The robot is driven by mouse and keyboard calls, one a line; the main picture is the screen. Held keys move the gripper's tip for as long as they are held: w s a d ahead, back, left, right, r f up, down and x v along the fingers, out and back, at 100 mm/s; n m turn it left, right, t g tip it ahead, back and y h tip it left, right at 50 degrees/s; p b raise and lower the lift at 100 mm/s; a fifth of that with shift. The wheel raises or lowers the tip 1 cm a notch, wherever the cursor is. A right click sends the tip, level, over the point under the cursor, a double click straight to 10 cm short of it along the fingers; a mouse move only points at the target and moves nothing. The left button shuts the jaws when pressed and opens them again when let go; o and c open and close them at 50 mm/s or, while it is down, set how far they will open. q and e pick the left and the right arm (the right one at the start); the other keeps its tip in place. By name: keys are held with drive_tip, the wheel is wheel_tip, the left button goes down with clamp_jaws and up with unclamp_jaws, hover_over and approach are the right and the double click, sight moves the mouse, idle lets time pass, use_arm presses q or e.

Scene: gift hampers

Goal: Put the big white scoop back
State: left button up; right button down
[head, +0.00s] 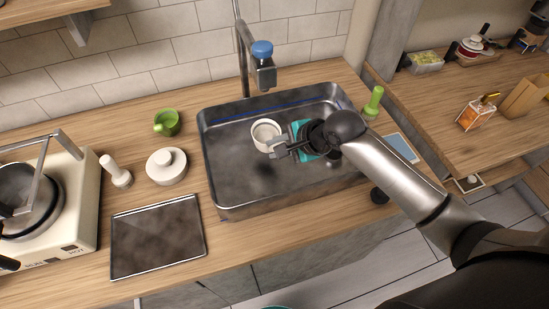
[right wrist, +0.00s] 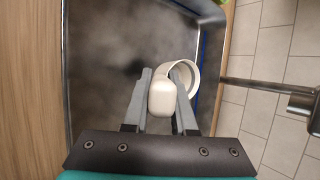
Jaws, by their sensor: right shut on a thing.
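The big white scoop (head: 265,134) is a round white cup with a short, thick handle. It shows over the sink (head: 234,180) in the head view; I cannot tell how high above the sink floor it is. My right gripper (head: 279,146) is shut on its handle. In the right wrist view, the two grey fingers (right wrist: 162,92) stand on either side of the white handle (right wrist: 162,99), and the scoop's round rim (right wrist: 194,75) shows just beyond, opening partly visible. My left gripper is not in view.
A faucet with a blue cap (head: 262,49) stands behind the sink. Left of it are a green mug (head: 166,123), a white lidded pot (head: 167,166), a small white shaker-like item (head: 116,171) and a dark tray (head: 157,237). A green-topped item (head: 373,102) stands at the right rim.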

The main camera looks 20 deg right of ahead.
drive_tip(key=shift+f, duration=2.35)
drive_tip(key=c, duration=0.7)
unclamp_jaws()
drive_tip(key=shift+f, duration=0.15)
drive_tip(key=shift+f+b, duration=0.2)
drive_tip(key=shift+b, duration=0.35)
drive_tip(key=v, duration=0.5)
drive_tip(key=p+v, duration=0.1)
drive_tip(key=v, duration=0.4)
drive_tip(key=p+v, duration=0.1)
drive_tip(key=v, duration=0.4)
drive_tip(key=shift+w+r, duration=0.15)
drive_tip(key=shift+r, duration=0.25)
